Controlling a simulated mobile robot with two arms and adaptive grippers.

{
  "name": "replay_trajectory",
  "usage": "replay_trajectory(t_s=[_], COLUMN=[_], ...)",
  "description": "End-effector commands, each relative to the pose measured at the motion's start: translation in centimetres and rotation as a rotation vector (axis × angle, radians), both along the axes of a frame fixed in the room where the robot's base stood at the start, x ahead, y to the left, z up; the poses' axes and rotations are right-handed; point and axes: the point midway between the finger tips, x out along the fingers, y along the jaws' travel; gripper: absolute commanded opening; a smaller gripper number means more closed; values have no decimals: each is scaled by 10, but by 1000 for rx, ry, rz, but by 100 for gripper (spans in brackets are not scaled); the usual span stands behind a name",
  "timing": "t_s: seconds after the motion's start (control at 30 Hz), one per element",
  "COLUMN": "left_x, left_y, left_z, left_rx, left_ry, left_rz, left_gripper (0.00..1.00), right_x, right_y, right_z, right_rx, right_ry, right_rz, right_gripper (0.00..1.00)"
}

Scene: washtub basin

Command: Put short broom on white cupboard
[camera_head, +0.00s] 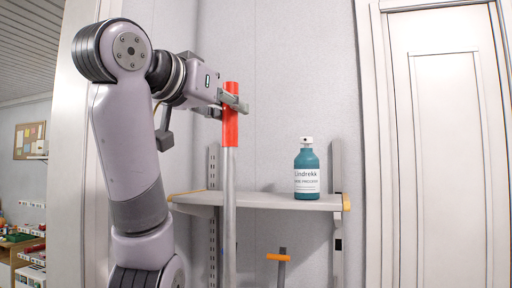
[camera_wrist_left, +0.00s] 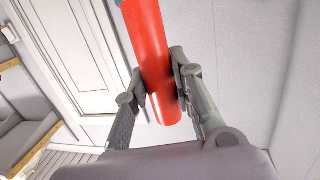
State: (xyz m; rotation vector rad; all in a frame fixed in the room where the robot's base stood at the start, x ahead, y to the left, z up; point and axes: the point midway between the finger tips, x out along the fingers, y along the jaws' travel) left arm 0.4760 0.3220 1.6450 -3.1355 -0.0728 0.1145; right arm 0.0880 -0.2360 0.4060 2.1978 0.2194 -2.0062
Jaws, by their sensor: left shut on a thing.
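A long pole with a red grip (camera_head: 230,132) and a grey shaft stands upright in the head view. It may be the short broom; its lower end is out of frame, so no bristles show. My left gripper (camera_head: 233,102) is shut on the red grip near its top. In the left wrist view the red grip (camera_wrist_left: 152,45) lies between the two fingers (camera_wrist_left: 160,82). A white panelled front (camera_head: 446,150) stands at the right of the head view; I cannot tell whether it is a door or the white cupboard. My right gripper is not in view.
Shelves with small goods (camera_head: 32,232) stand at the far left.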

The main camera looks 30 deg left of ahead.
Motion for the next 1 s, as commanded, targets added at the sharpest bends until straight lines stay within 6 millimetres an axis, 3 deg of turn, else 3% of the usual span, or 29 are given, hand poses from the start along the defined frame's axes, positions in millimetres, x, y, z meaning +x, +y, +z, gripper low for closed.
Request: replay_trajectory(t_s=[0.03, 0.5, 0.8, 1.0], left_x=[7, 99, 133, 146], left_y=[0, 25, 34, 37], left_z=[4, 2, 1, -2], left_rx=[-5, -5, -6, -4], left_ry=[4, 6, 3, 1], left_rz=[-5, 2, 2, 3], left_gripper=[0, 0, 0, 0], right_x=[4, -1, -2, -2], right_y=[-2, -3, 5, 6], right_z=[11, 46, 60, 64], right_rx=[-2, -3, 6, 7], right_ry=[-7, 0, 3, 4], right_rz=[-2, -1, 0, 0], right_gripper=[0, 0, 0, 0])
